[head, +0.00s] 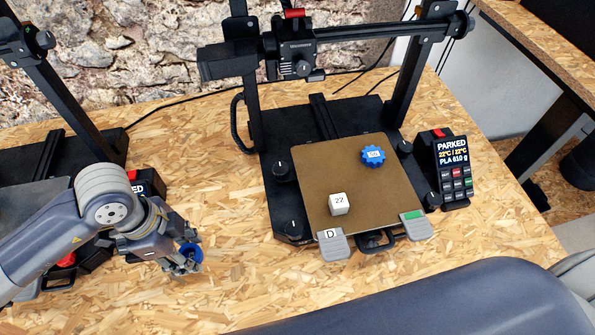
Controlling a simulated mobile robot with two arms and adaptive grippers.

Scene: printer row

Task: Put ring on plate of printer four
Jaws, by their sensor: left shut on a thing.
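My left gripper (186,268) is at the left of the head view, over the wooden table. It is shut on a blue ring (190,253), which is partly hidden by the fingers. The printer in the middle has a brown plate (315,172). A white cube (339,204) marked 22 sits near the plate's front, and a blue gear-shaped piece (373,156) lies at its right. The gripper is left of this plate and apart from it. A printer number cannot be read. My right gripper is not in view.
Grey clips marked D (333,246) and with a green label (415,225) sit at the plate's front edge. A control box (453,170) reads PARKED. The print head (297,58) hangs above and behind the plate. Another printer (62,150) stands at the left.

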